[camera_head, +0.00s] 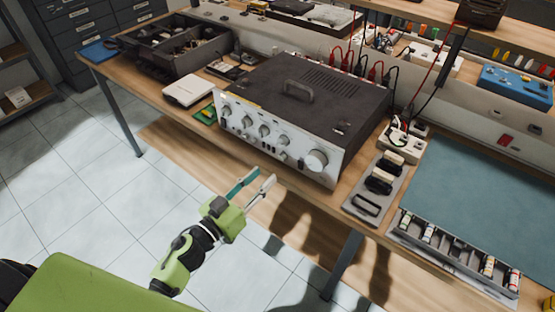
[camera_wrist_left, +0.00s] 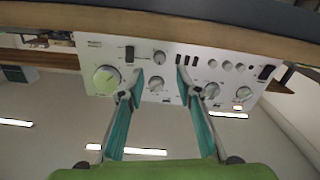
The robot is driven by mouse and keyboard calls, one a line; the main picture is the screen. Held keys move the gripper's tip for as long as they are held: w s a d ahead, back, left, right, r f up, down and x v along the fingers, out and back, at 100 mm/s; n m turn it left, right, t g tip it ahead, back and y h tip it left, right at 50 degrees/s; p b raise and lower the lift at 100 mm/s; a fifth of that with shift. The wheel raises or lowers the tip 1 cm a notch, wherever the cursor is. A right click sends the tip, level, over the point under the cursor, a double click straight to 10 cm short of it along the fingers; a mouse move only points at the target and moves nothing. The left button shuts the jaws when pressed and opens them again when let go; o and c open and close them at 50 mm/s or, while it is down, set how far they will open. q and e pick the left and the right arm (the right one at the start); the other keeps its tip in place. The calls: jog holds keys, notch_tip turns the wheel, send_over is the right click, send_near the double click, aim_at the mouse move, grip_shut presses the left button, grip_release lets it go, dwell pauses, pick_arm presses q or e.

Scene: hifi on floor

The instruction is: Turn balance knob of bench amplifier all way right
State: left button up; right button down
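The bench amplifier (camera_head: 297,95) stands on the workbench, with a silver front panel and a dark top. Its panel has a row of round knobs and one large knob (camera_head: 317,160) at the right. In the left wrist view the panel appears upside down, so the large knob (camera_wrist_left: 106,79) is at left. My left gripper (camera_head: 265,173) is in front of and below the panel, its fingers apart and empty. In the wrist view a medium knob (camera_wrist_left: 155,84) shows between its fingers. Contact is not visible. Labels are unreadable, so I cannot tell which knob is balance. My right gripper is out of view.
The workbench (camera_head: 150,88) edge runs just below the panel. A grey tray (camera_head: 366,205) with black parts stands right of the amplifier, and a green circuit board (camera_head: 206,114) lies left. Red and black cables (camera_head: 350,55) rise behind it. The floor in front is clear.

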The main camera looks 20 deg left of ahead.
aim_at(280, 159)
pick_arm(q)
jog(key=x, duration=0.7)
jog(key=shift+w+d, duration=0.1)
jog(key=shift+w, duration=0.1)
grip_shut()
